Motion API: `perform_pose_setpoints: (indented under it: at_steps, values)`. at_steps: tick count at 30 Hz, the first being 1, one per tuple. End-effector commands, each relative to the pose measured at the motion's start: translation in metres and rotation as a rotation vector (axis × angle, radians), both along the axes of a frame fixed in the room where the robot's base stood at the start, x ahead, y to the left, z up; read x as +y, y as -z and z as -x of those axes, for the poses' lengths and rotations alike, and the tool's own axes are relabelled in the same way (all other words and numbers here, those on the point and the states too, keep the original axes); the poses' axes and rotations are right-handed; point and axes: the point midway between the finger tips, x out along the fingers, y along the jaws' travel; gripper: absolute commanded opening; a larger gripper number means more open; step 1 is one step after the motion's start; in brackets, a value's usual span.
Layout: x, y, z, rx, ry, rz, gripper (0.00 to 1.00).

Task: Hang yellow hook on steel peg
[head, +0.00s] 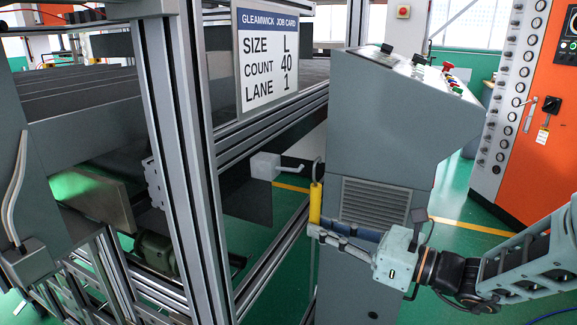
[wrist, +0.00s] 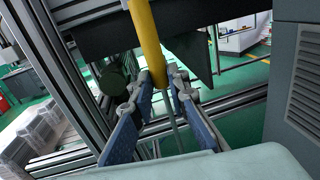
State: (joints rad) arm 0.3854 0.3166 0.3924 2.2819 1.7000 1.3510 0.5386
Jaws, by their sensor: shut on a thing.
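The yellow hook (head: 315,204) is upright, with a dark curved wire at its top end and a thin rod running down below its yellow handle. My gripper (head: 316,230) is shut on the lower part of the yellow handle. In the wrist view the yellow handle (wrist: 146,38) rises from between the fingertips (wrist: 160,84), and its curved top is out of the picture. The steel peg (head: 290,168) sticks out to the right from a pale block on the frame, with an upturned tip. The curved wire is just right of the peg tip, apparently apart from it; depth is hard to tell.
A grey control console (head: 385,150) stands close to the right of the hook. An orange cabinet (head: 540,110) is farther right. Green floor shows between.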

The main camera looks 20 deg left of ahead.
Motion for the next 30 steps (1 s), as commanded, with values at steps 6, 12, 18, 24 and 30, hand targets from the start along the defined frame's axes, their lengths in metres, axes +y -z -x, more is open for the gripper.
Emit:
perform_pose_setpoints:
  at_steps: [6, 12, 18, 24, 30]
  values:
    - [0.000, 0.000, 0.000, 0.000, 0.000, 0.000, 0.00]
    - [0.000, 0.000, 0.000, -0.001, -0.001, 0.000, 0.00]
    - [0.005, 0.000, 0.000, -0.001, -0.001, -0.001, 0.00]
    - [0.010, 0.000, -0.001, -0.002, -0.002, -0.001, 0.00]
    - [0.015, 0.000, -0.001, -0.002, -0.002, -0.001, 0.00]
